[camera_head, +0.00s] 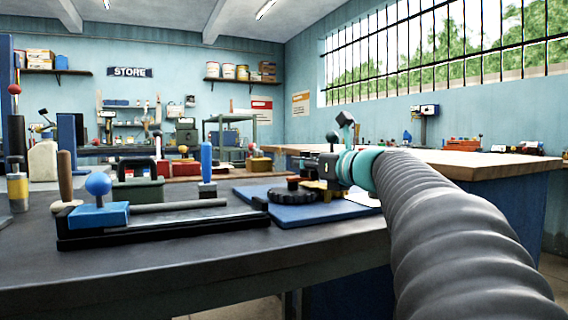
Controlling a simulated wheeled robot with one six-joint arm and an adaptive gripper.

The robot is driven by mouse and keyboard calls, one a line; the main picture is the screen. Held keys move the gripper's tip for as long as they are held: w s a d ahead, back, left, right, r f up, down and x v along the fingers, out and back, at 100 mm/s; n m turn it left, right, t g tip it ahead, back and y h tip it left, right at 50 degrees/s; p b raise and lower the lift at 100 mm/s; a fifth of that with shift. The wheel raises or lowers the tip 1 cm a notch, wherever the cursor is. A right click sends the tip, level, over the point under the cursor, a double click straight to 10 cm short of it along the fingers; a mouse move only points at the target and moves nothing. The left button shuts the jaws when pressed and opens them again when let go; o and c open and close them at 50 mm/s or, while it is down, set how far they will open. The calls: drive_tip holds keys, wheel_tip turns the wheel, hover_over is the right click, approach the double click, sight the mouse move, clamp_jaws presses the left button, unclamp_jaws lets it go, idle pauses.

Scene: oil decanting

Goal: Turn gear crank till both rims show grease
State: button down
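A black toothed gear (289,204) lies flat on a blue base plate (308,217) on the dark workbench. A smaller brassy part and a dark red piece (293,183) sit by it, partly behind my gripper. My gripper (312,166) is over the right part of this assembly, at the end of my grey sleeved arm with its teal wrist. Its fingers are small and dark here, and I cannot tell whether they are open, shut or touching a crank. I cannot make out the crank handle for certain, nor any grease on the rims.
A blue slide block with a ball knob (99,190) sits on a black rail fixture at the left. A blue upright handle (207,165), a green toolbox (138,186) and a wooden handle (65,178) stand nearby. A wooden-topped bench (470,163) is behind right. The bench front is clear.

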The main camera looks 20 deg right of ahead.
sight(293, 187)
drive_tip(key=shift+w+r+y+p, duration=0.1)
drive_tip(key=shift+y+p, duration=0.2)
drive_tip(key=shift+p, duration=0.1)
